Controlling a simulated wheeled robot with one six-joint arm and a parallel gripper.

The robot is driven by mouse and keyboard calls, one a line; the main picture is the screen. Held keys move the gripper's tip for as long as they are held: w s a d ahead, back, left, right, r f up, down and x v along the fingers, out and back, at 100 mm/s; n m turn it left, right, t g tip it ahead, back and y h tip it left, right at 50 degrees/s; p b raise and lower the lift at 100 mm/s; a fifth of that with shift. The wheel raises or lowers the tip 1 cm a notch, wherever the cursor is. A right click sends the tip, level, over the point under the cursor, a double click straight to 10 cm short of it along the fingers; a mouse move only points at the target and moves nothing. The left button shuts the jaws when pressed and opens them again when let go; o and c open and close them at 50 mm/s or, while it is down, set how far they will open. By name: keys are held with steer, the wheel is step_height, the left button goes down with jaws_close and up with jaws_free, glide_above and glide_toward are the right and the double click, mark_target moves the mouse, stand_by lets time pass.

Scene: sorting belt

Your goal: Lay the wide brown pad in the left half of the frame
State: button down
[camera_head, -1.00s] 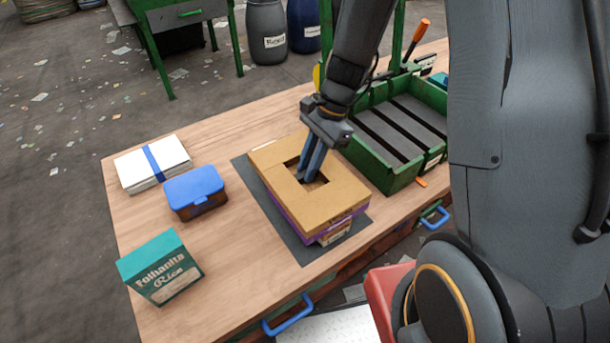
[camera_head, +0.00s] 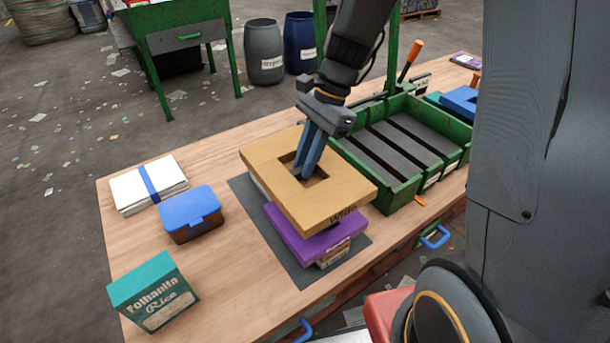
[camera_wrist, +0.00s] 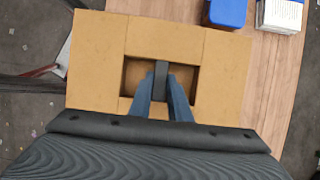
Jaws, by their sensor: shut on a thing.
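The wide brown pad (camera_head: 335,203), marked "Wide", is a flat cardboard-coloured slab with a rectangular opening in its middle. My gripper (camera_head: 306,172) reaches down into that opening and is shut on the pad. The wrist view shows the fingers (camera_wrist: 161,100) closed on a dark bar inside the opening of the pad (camera_wrist: 95,60). The pad hangs slightly tilted, raised above a purple pad (camera_head: 300,240). The green frame (camera_head: 408,193) is to the right of the pad, with dark strips and dividers inside. The pad hides part of the stack beneath it.
The purple pad and a carton (camera_head: 333,256) rest on a dark mat (camera_head: 305,279). To the left are a white bundle with a blue band (camera_head: 125,190), a blue-lidded box (camera_head: 190,208) and a teal carton (camera_head: 150,288). An orange-handled lever (camera_head: 410,60) stands behind the frame.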

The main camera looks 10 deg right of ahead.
steer(key=shift+r, duration=0.85)
steer(key=shift+r+p, duration=0.1)
steer(key=shift+p, duration=0.3)
